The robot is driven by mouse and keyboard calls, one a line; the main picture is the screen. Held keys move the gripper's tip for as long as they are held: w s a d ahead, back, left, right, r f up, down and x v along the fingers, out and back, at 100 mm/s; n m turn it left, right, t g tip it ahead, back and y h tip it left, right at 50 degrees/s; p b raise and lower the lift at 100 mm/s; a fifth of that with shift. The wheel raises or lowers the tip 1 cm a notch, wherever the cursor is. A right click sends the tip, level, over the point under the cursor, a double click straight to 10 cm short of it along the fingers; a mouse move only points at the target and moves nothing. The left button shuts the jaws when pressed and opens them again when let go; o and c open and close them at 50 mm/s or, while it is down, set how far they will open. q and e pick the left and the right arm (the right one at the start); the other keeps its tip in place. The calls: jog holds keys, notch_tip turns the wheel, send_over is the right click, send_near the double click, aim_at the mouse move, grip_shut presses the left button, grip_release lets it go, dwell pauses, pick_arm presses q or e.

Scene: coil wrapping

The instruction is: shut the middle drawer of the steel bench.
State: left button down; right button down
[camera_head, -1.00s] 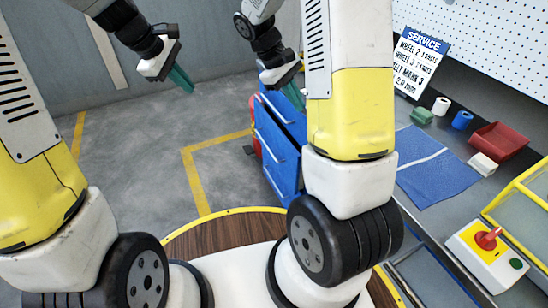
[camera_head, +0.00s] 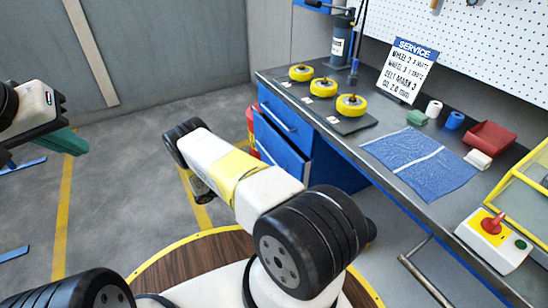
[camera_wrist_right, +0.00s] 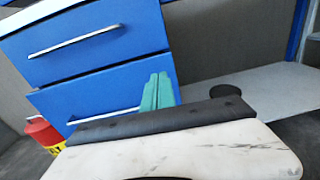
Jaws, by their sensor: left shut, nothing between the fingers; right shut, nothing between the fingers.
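The steel bench (camera_head: 385,140) stands on the right in the head view, with blue drawers under its left end. Its upper drawer (camera_head: 285,122) looks flush. The upper drawer also shows in the right wrist view (camera_wrist_right: 110,22), with the middle drawer (camera_wrist_right: 75,98) below it. My left gripper (camera_head: 66,142) is shut and empty at far left.
Yellow wheels (camera_head: 323,87) and a blue cloth (camera_head: 415,165) lie on the bench top. A red container (camera_wrist_right: 42,132) stands left of the drawers.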

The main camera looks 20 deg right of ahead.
aim_at(297, 160)
jog(key=shift+n+t, duration=0.3)
jog(key=shift+n, duration=0.1)
jog(key=d, duration=0.9)
jog(key=w+d+f, duration=0.1)
jog(key=d, duration=0.3)
jog(key=shift+d+f, duration=0.1)
jog(key=shift+d, duration=0.05)
jog(key=d, duration=0.4)
jog(key=shift+w+d, duration=0.1)
jog(key=shift+w, duration=0.05)
jog(key=shift+d, duration=0.2)
